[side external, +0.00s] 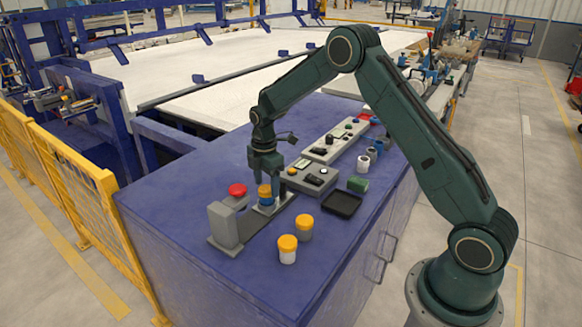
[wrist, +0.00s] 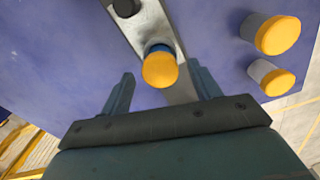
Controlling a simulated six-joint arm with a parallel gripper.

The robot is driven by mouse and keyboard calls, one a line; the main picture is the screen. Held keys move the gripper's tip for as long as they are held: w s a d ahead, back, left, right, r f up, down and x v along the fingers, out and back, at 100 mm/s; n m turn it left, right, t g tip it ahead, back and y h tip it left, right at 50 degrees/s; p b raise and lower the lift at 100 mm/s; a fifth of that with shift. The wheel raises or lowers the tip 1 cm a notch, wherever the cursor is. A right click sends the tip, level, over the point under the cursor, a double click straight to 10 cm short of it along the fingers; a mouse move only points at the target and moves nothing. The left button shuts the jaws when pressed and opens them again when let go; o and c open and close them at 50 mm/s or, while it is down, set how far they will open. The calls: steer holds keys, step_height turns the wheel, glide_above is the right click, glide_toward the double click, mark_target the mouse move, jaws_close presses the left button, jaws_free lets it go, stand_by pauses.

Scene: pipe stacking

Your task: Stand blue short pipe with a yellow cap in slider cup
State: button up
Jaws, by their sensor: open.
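The blue short pipe (side external: 266,202) with its yellow cap (side external: 265,190) stands upright on the slider's grey plate (side external: 284,196), to the right of the red knob. In the wrist view its yellow cap (wrist: 160,70) lies ahead, with a little blue (wrist: 156,47) showing beyond it. The cup around its foot is hard to make out. My gripper (wrist: 163,82) is open, one finger on each side of the capped pipe, with a gap visible at both sides. In the side view my gripper (side external: 265,180) is just above and around the cap.
Two other yellow-capped pipes, one grey (side external: 304,229) and one white (side external: 287,251), stand at the front. A red knob (side external: 237,190) and grey block (side external: 224,228) are to the left. A black tray (side external: 342,204), green block (side external: 358,184) and control boxes (side external: 308,177) stand right and behind.

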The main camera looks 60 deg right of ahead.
step_height(320, 180, up, 9)
stand_by(0.4)
stand_by(0.5)
steer(key=s+a+r+m+t, duration=0.1)
steer(key=s+a+r+m, duration=0.2)
steer(key=s+r, duration=0.45)
steer(key=s+a+r+m+t, duration=0.2)
steer(key=s+a+r+m, duration=0.15)
steer(key=s+r, duration=0.4)
steer(key=s+a+m+t, duration=0.2)
steer(key=s+m, duration=0.6)
steer(key=s, duration=1.1)
steer(key=shift+a+t, duration=0.3)
steer(key=shift+a, duration=0.55)
